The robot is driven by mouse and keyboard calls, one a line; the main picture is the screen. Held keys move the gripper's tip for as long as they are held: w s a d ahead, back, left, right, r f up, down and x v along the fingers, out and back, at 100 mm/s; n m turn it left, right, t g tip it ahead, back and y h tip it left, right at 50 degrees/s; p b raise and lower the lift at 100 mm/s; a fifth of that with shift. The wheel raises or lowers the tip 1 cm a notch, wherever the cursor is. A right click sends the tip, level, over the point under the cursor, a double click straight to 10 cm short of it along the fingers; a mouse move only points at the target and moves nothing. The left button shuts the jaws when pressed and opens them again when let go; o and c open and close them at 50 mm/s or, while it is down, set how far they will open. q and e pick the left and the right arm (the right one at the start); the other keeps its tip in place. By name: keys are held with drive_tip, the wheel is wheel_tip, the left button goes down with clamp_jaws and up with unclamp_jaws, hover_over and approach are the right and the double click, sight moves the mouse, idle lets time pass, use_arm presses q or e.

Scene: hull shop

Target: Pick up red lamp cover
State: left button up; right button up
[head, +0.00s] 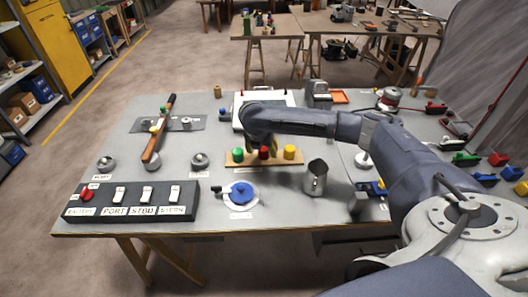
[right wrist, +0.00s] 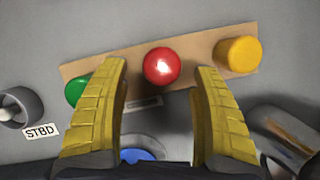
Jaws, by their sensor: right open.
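The red lamp cover (head: 264,153) stands on a wooden board (head: 245,164) in the middle of the table, between a green cover (head: 238,155) and a yellow cover (head: 289,152). In the right wrist view the red cover (right wrist: 162,66) shows as a shiny dome between the two yellow fingertips of my right gripper (right wrist: 161,72). The gripper is open, with a visible gap on each side of the cover. In the head view my right gripper (head: 262,145) is just over the board, partly hidden by its own wrist. My left gripper is in neither view.
A metal jug (head: 315,178) stands right of the board. A blue-topped round fitting (head: 240,194) lies in front, and a switch panel (head: 130,199) is at front left. In the wrist view the green cover (right wrist: 77,91) is partly behind the left finger.

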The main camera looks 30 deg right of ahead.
sight(263, 150)
drive_tip(key=shift+x, duration=1.6)
drive_tip(key=shift+d, duration=0.1)
drive_tip(key=shift+c, duration=0.5)
drive_tip(key=c, duration=1.1)
